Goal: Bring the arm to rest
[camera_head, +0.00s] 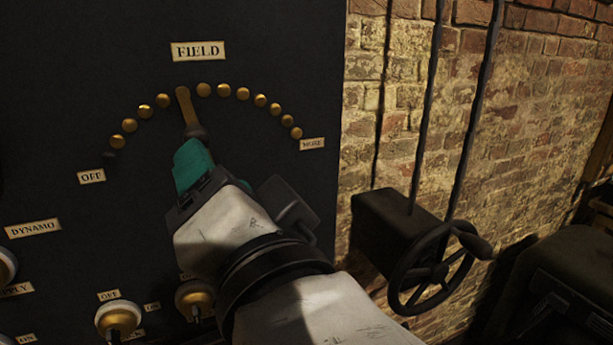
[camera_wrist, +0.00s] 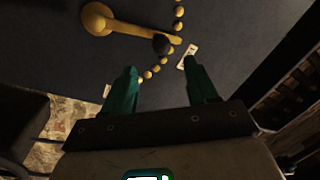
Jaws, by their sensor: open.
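My arm reaches up from the bottom of the head view to a dark panel (camera_head: 60,120). My gripper (camera_head: 192,152) has green fingers. In the wrist view the gripper (camera_wrist: 160,68) is open, with a wide gap and nothing between the fingers. The brass FIELD lever (camera_head: 184,104) points up to the top of an arc of brass studs. Its dark knob (camera_head: 196,132) is just above my gripper in the head view. In the wrist view the knob (camera_wrist: 162,44) shows just beyond the fingertips; I cannot tell the exact gap. The lever's pivot is hidden in the head view.
A dark handwheel (camera_head: 436,268) on a box (camera_head: 385,228) stands out from the brick wall (camera_head: 540,130) right of my arm. Brass switches (camera_head: 118,318) sit low on the panel. Dark machinery (camera_head: 565,285) fills the lower right.

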